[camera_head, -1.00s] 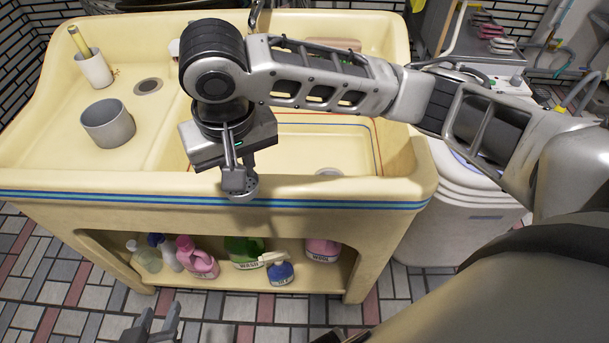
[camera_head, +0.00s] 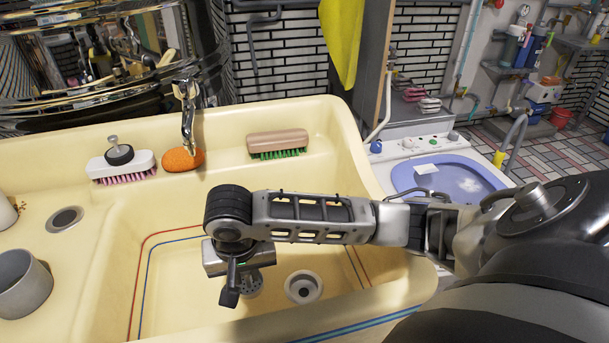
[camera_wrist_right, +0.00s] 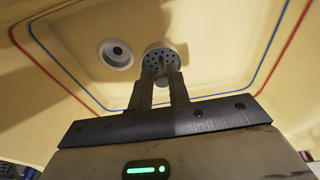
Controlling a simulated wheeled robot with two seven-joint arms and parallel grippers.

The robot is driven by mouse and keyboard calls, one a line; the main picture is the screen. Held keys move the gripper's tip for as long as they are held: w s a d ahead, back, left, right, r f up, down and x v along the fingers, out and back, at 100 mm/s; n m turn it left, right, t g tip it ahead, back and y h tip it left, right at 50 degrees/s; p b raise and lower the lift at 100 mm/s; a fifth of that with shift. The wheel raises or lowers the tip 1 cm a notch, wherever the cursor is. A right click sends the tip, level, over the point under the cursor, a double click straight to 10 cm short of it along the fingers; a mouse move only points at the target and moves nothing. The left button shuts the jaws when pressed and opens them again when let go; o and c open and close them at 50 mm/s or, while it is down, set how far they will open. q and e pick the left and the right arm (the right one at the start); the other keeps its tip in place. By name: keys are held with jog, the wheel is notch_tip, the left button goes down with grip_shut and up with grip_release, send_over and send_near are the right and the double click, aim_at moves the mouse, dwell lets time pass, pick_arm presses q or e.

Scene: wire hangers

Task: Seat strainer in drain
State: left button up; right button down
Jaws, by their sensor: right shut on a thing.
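The strainer (camera_head: 254,285) is a small grey perforated disc, held over the sink basin (camera_head: 185,290). It also shows in the right wrist view (camera_wrist_right: 163,54), between the fingertips. My right gripper (camera_head: 232,288) is shut on it; its fingers also show in the wrist view (camera_wrist_right: 160,80). The drain (camera_head: 303,287) is a pale ring with a dark centre in the basin floor, uncovered, just right of the strainer in the head view. In the wrist view the drain (camera_wrist_right: 117,54) lies to the left of the strainer. My left gripper is not in view.
A second drain hole (camera_head: 65,219) is in the left shelf beside a grey cup (camera_head: 22,284). A white brush (camera_head: 122,167), orange sponge (camera_head: 183,159), faucet (camera_head: 187,105) and wooden brush (camera_head: 277,143) line the back. A washing machine (camera_head: 450,180) stands right.

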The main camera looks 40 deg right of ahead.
jog(key=s+d+f+b, duration=0.1)
jog(key=d+f, duration=0.3)
jog(key=s+d+f+b, duration=0.1)
jog(key=d+f, duration=0.3)
jog(key=s+d+f+b, duration=0.1)
jog(key=d+f, duration=0.3)
jog(key=shift+f, duration=0.2)
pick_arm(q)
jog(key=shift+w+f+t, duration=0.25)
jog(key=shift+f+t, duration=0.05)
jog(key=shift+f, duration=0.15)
pick_arm(e)
jog(key=c, duration=1.3)
grip_release()
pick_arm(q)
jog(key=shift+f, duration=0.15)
